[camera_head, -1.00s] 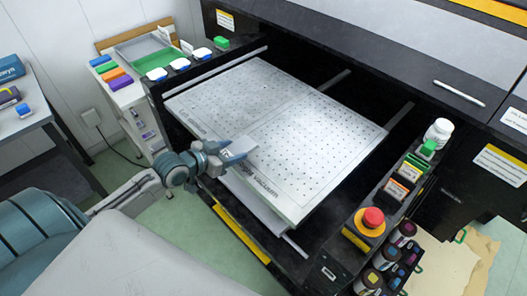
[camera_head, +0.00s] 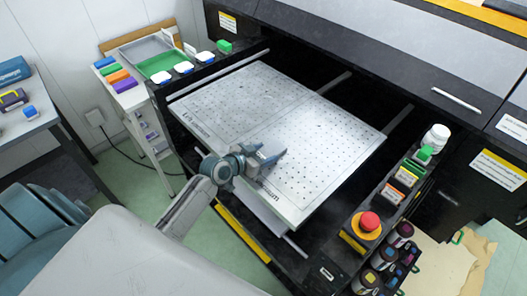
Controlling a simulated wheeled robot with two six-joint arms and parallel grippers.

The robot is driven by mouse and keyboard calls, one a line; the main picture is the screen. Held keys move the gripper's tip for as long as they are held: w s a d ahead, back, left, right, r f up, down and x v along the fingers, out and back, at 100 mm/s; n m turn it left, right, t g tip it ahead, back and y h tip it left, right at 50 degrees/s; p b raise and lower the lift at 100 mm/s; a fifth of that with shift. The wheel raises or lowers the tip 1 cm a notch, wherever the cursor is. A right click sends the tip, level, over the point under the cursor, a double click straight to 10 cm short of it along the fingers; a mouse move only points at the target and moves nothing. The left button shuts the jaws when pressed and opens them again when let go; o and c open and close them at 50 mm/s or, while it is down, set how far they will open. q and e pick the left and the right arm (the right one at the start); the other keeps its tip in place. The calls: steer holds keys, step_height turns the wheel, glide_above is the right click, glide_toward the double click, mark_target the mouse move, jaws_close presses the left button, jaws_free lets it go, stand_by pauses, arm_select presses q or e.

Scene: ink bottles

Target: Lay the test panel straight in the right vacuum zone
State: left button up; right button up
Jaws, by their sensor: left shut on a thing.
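The perforated white vacuum table has a left zone (camera_head: 228,108) and a right zone (camera_head: 325,152), split by a thin line. My left gripper (camera_head: 264,157) is over the front left part of the right zone, near the dividing line. It is shut on a small, flat, pale grey piece (camera_head: 272,149), which I take for the test panel. The gripper hides much of it, and its pale colour blends with the table. I cannot tell whether it touches the surface or how straight it lies. My right gripper is not in view.
A red emergency button (camera_head: 369,221) and several ink bottles (camera_head: 384,256) stand at the right front. A white bottle (camera_head: 436,137) and green block are behind them. A side cart with a green tray (camera_head: 158,62) is at the left. Most of the right zone is clear.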

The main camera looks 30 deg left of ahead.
arm_select(q)
steer(key=shift+f, duration=0.1)
steer(key=shift+f, duration=0.15)
steer(key=o, duration=1)
steer(key=shift+r, duration=0.2)
steer(key=shift+s+a, duration=0.1)
steer(key=shift+s, duration=0.15)
steer(key=shift+b+v, duration=0.65)
steer(key=shift+v, duration=5.1)
